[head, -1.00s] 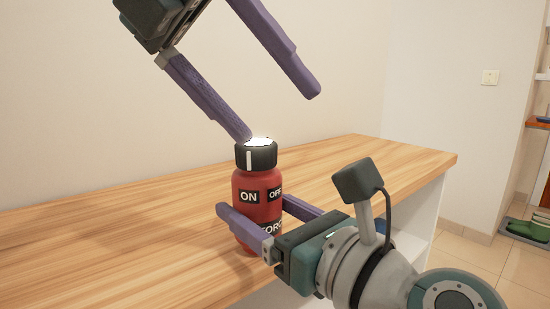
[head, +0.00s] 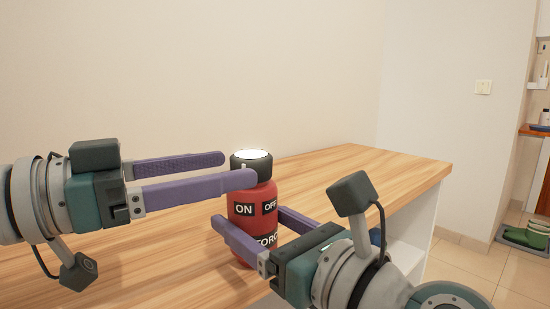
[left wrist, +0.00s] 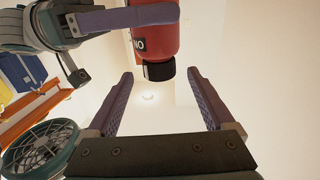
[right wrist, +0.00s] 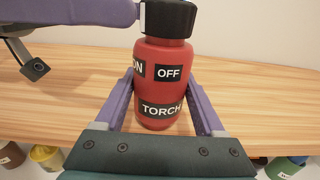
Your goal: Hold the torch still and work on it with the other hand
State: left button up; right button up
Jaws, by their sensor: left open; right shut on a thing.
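The torch (head: 258,192) is a red bottle shape with a black cap and a white lit-looking top. It stands upright on the wooden counter (head: 150,262), with ON, OFF and TORCH labels on its body. My right gripper (head: 250,217) is shut around the lower body, one finger on each side, as the right wrist view (right wrist: 165,88) shows. My left gripper (head: 238,170) is open and level, coming from the left. Its near finger overlaps the cap's left edge. In the left wrist view the cap (left wrist: 158,71) shows between the fingertips; whether they touch it I cannot tell.
A plain wall stands behind the counter. The counter top is clear to the right of the torch. Containers, one yellow (right wrist: 46,157), show below the counter in the right wrist view.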

pick_arm(q)
jog(key=x, duration=0.7)
jog(key=shift+d, duration=0.35)
jog(key=shift+w+r, duration=0.1)
grip_shut()
